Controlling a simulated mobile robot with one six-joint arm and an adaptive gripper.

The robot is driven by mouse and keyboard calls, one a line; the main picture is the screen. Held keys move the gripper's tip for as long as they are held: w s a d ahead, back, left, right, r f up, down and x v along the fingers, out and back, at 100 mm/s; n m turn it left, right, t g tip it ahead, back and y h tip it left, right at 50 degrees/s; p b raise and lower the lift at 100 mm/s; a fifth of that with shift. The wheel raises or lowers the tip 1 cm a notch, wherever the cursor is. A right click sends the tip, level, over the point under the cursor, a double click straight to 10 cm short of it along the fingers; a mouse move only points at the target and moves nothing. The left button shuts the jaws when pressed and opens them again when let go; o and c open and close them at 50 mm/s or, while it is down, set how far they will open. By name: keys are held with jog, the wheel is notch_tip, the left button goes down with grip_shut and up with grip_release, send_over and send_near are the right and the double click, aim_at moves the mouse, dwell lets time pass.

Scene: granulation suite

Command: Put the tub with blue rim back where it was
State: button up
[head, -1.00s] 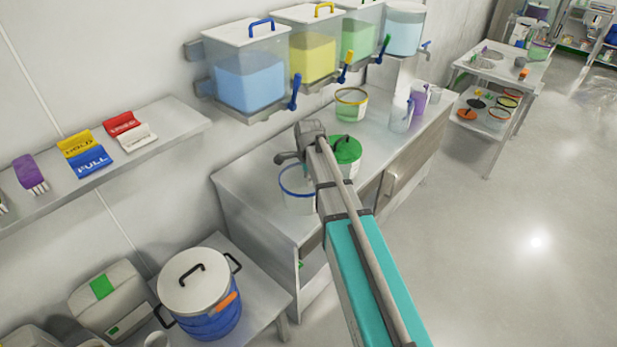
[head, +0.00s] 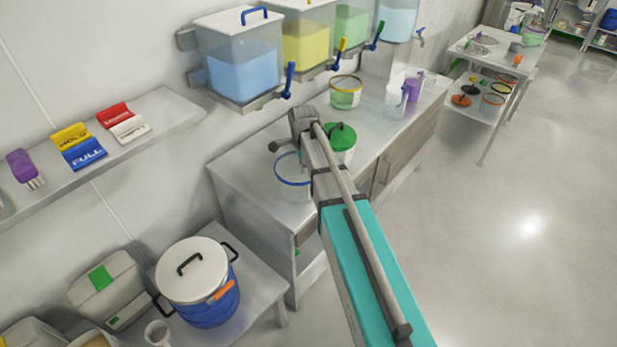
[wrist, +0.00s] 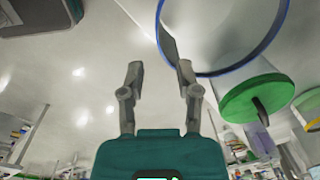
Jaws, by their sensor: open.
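The tub with blue rim (head: 292,188) stands on the metal counter (head: 240,170), near its front left end, partly behind my arm. In the wrist view the tub (wrist: 215,35) fills the upper right, its open mouth outlined by the blue rim. My gripper (wrist: 160,70) is open and empty, its two fingers apart. The right finger is close to the rim; I cannot tell whether it touches. In the head view my arm's end is above the counter beside the tub, and the fingers cannot be made out. A tub with a green lid (head: 342,138) stands just right of it.
A yellow-rimmed tub (head: 345,92) and a white jug (head: 396,100) stand farther back on the counter. Filled dispensers (head: 240,75) with taps hang above it. A lidded blue pot (head: 205,300) is on a lower table at front left. Floor to the right is clear.

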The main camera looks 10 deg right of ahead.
jog(key=s+n, duration=1.7)
jog(key=s, duration=0.3)
jog(key=shift+s+n+g, duration=0.25)
jog(key=shift+n+g, duration=0.15)
jog(key=shift+d, duration=0.1)
